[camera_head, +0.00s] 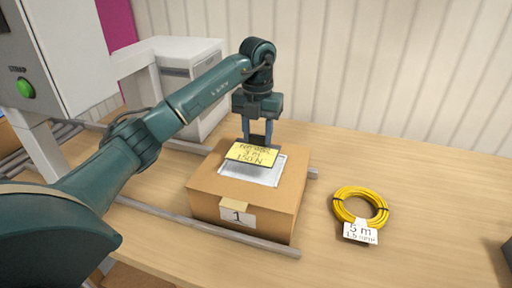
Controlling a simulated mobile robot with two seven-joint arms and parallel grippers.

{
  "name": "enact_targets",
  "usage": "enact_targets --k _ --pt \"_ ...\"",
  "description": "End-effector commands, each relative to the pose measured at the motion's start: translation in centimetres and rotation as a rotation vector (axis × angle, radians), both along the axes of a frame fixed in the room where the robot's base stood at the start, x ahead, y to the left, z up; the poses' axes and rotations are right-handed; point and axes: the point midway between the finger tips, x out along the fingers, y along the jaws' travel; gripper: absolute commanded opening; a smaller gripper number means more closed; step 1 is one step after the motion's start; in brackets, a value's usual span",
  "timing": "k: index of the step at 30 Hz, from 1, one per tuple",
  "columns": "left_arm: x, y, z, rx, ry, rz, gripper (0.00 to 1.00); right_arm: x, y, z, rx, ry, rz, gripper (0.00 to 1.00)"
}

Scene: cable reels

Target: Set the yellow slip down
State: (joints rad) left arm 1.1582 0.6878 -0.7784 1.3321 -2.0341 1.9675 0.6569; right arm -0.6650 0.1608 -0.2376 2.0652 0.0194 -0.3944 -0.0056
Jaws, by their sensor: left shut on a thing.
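The yellow slip (251,154) has dark handwriting on it and is tilted, over the top of a cardboard box (206,184). My left gripper (258,140) points down above the box and is shut on the slip's far edge. Under the slip, a white sheet (262,175) lies on the box top, partly covered. I cannot tell whether the slip touches the sheet. My right gripper is not in view.
The box has a label "1" (238,217) and stands between grey rails (215,229). A yellow cable coil (341,212) with a white "5 m" tag (360,232) lies to the right. A grey machine with a green button (25,89) stands left.

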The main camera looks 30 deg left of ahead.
Motion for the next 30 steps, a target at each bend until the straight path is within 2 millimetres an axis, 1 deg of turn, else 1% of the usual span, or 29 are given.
enact_targets --k 4,10,14,21,22,29,30 --pt "0.0 0.0 -1.1 0.000 0.000 0.000 0.17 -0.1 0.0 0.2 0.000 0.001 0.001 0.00" --pt "-0.1 0.0 -3.7 0.000 0.001 0.001 0.17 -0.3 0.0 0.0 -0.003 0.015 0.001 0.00" --pt "0.0 0.0 -3.9 -0.001 -0.002 0.001 0.17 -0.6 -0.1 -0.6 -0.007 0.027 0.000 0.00" --pt "0.0 0.0 -4.3 0.000 -0.002 0.001 0.17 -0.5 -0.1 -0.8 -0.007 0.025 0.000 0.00" --pt "0.0 0.0 -4.2 0.000 -0.002 0.001 0.43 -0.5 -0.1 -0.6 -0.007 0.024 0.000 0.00" --pt "0.0 0.0 -4.2 0.000 -0.001 0.001 0.61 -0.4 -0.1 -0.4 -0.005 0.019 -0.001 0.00" --pt "0.0 0.0 -4.2 0.000 -0.001 0.001 0.62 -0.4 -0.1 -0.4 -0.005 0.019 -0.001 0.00"
